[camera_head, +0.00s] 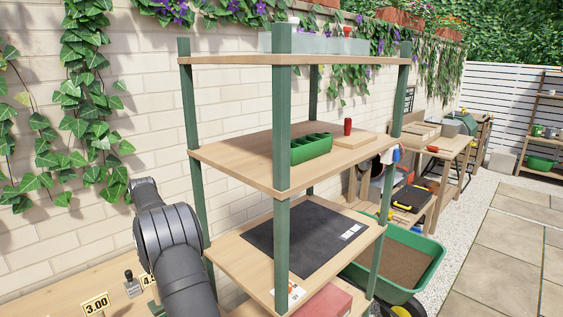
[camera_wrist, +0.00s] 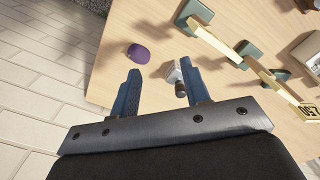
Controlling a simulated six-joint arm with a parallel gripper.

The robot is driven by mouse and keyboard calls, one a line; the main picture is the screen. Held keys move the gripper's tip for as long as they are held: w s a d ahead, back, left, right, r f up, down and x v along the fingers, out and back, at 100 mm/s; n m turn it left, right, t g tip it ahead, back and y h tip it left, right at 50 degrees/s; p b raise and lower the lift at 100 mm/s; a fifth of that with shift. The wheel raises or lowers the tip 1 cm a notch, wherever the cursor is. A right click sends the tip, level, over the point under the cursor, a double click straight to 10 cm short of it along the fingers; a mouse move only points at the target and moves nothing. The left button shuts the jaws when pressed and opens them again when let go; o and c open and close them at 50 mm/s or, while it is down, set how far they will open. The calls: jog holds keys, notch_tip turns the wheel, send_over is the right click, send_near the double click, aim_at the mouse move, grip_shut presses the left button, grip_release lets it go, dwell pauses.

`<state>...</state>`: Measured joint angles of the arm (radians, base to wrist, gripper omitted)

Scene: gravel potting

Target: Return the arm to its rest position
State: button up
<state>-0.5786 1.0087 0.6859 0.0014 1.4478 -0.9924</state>
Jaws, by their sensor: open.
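My gripper (camera_wrist: 160,74) shows in the wrist view with its two blue fingers spread apart. The gap between them is empty of anything held. It hangs over a light wooden tabletop (camera_wrist: 115,75), near the table's edge. A small purple rounded object (camera_wrist: 139,53) lies on the table just beyond the left finger. A small grey and white piece with a dark knob (camera_wrist: 177,76) shows beside the right finger; I cannot tell if they touch. In the head view my dark arm rises at the lower left, and the gripper itself is out of sight.
Beyond the fingers stand green-based stands (camera_wrist: 195,14) and price signs (camera_wrist: 299,99). In the head view a green-posted shelf rack (camera_head: 282,130) stands right of my arm, holding a green tray (camera_head: 311,149) and dark mat (camera_head: 305,237). A brick wall (camera_head: 60,225) is behind.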

notch_tip(320, 180, up, 6)
jog(key=d, duration=0.1)
jog(key=s+d, duration=0.5)
jog(key=s, duration=0.3)
jog(key=s+d, duration=0.6)
jog(key=s, duration=0.3)
jog(key=shift+s, duration=0.3)
jog(key=shift+d+f, duration=0.1)
jog(key=shift+w, duration=0.1)
jog(key=w+a, duration=0.9)
jog(key=w, duration=0.5)
jog(key=shift+r, duration=0.3)
jog(key=shift+s, duration=0.1)
